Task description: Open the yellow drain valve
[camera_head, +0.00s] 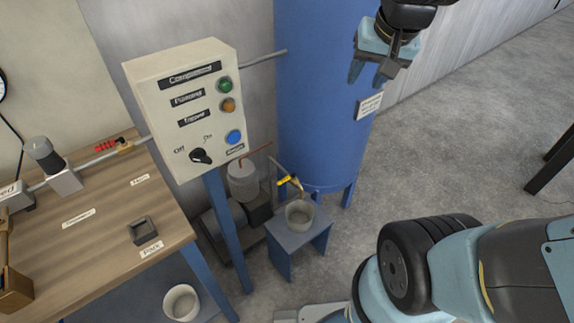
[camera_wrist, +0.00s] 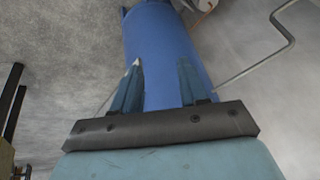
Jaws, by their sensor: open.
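The yellow drain valve (camera_head: 288,181) is a small yellow handle on a thin pipe at the lower left of the tall blue tank (camera_head: 318,90). It is above a pale bucket (camera_head: 299,214) that stands on a small blue stool. My gripper (camera_head: 368,79) is open and empty in the head view, up in front of the tank's right side, well above and to the right of the valve. In the wrist view my open jaws (camera_wrist: 160,68) point toward the blue tank (camera_wrist: 158,40). I cannot make out the valve in that view.
A control panel (camera_head: 188,110) with buttons and a knob stands left of the tank on a blue post. A wooden table (camera_head: 105,215) is at the left. A grey compressor (camera_head: 243,182) sits behind the post. Another bucket (camera_head: 181,302) is below. Floor at the right is open.

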